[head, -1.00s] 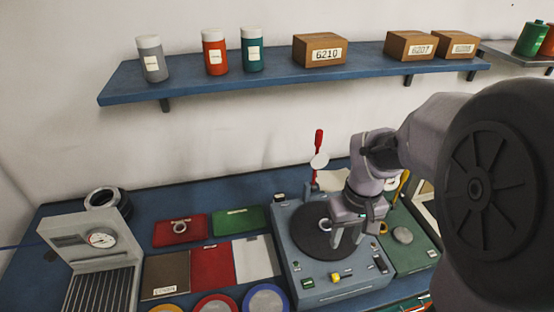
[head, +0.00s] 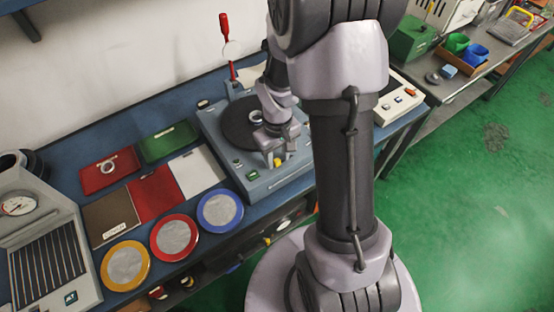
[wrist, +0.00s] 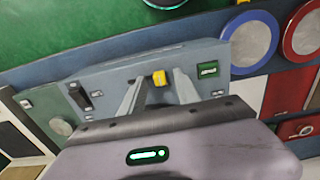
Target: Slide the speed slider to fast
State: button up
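The speed slider's yellow knob (wrist: 159,78) sits on the front face of the blue-grey machine (wrist: 120,72). In the wrist view it lies between the tips of my open gripper (wrist: 160,82), with a small gap showing on each side. In the head view the knob (head: 278,162) shows just at the fingertips of my gripper (head: 273,156), which points down at the machine's front edge. I cannot tell whether a finger touches the knob. No slow or fast marking is readable.
A green-lit button (wrist: 208,69) is beside the knob and a black rocker switch (wrist: 80,95) is on the other side. The dark round turntable (head: 243,122) with a ring is behind. Coloured mats and round pads (head: 220,210) lie to the left.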

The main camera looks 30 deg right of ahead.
jog(key=shift+f, duration=0.2)
jog(key=shift+c, duration=0.2)
grip_shut()
